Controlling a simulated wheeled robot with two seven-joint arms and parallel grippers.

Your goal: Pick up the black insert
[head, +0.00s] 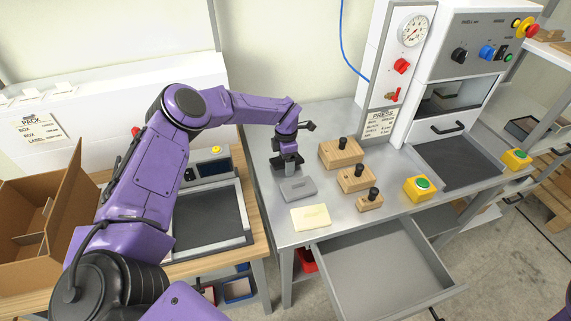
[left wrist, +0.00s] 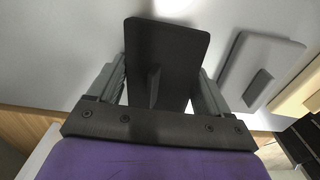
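The black insert (left wrist: 182,48) is a flat dark plate with rounded corners and a thin raised grip in its middle. It fills the centre of the left wrist view. In the head view it is hard to tell from my dark left gripper (head: 288,163), which is low over the steel table, pointing down. In the left wrist view the fingers are wide apart, one on each side of the raised grip, with clear space between. A grey insert (head: 297,189) lies just in front, and a cream insert (head: 310,217) lies nearer the table edge. My right gripper is out of view.
Several wooden blocks with black knobs (head: 342,152) stand right of the inserts. The press (head: 392,75) stands behind them. A green-button box (head: 417,189) is near the front edge, above an open grey drawer (head: 385,265). A wooden bench with a carton (head: 45,225) is left.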

